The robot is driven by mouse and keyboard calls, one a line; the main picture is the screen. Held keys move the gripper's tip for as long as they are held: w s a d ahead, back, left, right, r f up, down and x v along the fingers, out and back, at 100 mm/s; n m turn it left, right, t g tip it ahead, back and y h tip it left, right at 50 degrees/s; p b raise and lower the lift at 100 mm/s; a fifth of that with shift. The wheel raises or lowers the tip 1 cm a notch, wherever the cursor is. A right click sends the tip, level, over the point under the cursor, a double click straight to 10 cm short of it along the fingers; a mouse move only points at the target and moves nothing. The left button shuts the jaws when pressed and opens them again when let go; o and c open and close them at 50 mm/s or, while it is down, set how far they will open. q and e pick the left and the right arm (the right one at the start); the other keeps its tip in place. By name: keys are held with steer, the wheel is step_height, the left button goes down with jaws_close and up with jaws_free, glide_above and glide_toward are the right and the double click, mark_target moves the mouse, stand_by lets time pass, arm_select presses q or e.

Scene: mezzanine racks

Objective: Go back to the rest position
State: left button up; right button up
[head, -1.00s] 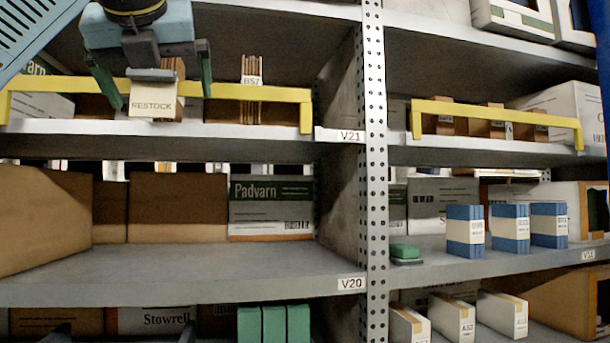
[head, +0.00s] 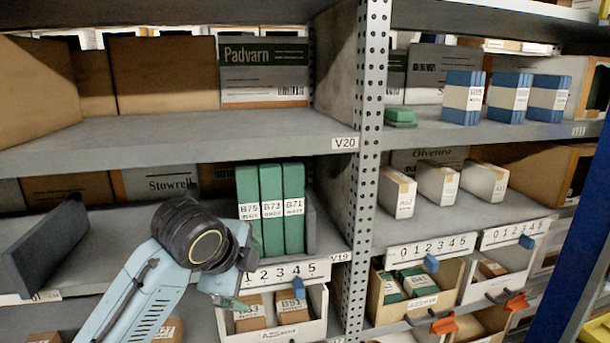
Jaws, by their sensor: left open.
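My left gripper (head: 236,300) is low in the head view, in front of the lower shelf edge, at the end of my light blue left arm (head: 140,295). Its fingers point down and show only in part above a white bin. It is open, and I see nothing held in it. My right gripper is not in view.
Green boxes (head: 271,205) stand on the shelf just behind my left gripper. A white bin (head: 285,328) with small brown boxes is right below it. A perforated upright (head: 362,160) stands to the right. The V20 shelf (head: 180,135) has a clear front.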

arm_select(q)
steer(key=s+a+f+n+g, duration=0.25)
steer(key=s+f+n, duration=0.55)
steer(key=s+f, duration=0.6)
steer(key=s+a+f+n+y, duration=0.1)
steer(key=s+a+f+n, duration=0.2)
steer(key=s, duration=0.3)
steer(key=s+a+f+n+g, duration=0.1)
steer(key=s+a+f+n, duration=0.2)
steer(key=s+f+n, duration=0.15)
steer(key=s+a+f+n+y, duration=0.1)
steer(key=s+a+f+n, duration=0.15)
steer(key=s, duration=0.45)
step_height(320, 180, down, 31)
steer(key=s+g+b, duration=0.2)
steer(key=b, duration=0.5)
steer(key=s+a+f+b, duration=0.1)
steer(key=s+f+b, duration=0.2)
steer(key=s+f, duration=0.5)
steer(key=s+a+f+b, duration=0.2)
steer(key=s+f, duration=0.6)
steer(key=f, duration=0.5)
steer(key=shift+a+f+g+y+b, duration=0.25)
steer(key=shift+g+y+b, duration=0.05)
steer(key=shift+g+b, duration=0.15)
